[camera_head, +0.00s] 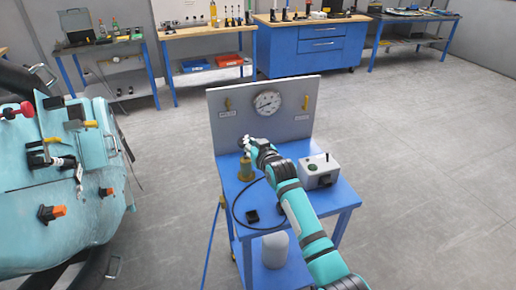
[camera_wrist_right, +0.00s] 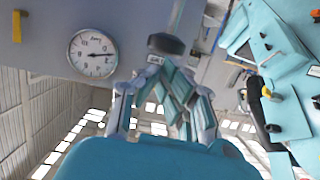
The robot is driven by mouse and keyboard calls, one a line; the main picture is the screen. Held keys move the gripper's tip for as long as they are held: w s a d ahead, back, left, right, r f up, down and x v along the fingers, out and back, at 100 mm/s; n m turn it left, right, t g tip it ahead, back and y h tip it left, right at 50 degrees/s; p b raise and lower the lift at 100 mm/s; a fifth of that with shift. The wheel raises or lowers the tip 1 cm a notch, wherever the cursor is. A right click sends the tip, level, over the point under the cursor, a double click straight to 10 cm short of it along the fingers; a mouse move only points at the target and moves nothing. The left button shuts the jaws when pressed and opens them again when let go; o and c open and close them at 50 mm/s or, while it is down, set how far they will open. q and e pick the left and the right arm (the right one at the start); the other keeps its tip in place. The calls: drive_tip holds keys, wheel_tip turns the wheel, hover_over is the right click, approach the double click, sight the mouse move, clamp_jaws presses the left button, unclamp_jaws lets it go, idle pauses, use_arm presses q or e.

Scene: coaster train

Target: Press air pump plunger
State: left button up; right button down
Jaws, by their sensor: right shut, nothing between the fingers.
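The air pump (camera_head: 246,169), a small olive-yellow cylinder, stands on the left of the blue table (camera_head: 263,222), in front of the grey gauge board. My right gripper (camera_head: 246,145) is above the pump and hides part of its top. In the right wrist view, which appears upside down, a dark plunger knob (camera_wrist_right: 166,43) on a pale rod is just past the tips of my right gripper (camera_wrist_right: 163,76). The gripper is shut and holds nothing. I cannot tell whether it touches the knob. My left gripper is out of view.
The grey board (camera_head: 288,97) carries a round gauge (camera_head: 267,102), which also shows in the wrist view (camera_wrist_right: 93,52). A pale control box (camera_head: 318,172) stands right of my forearm. A black cable (camera_head: 234,207) curves over the table. A teal train car (camera_head: 30,150) stands at left.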

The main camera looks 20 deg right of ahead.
drive_tip(key=shift+b+v, duration=0.45)
drive_tip(key=shift+v, duration=2.45)
drive_tip(key=shift+r, duration=0.1)
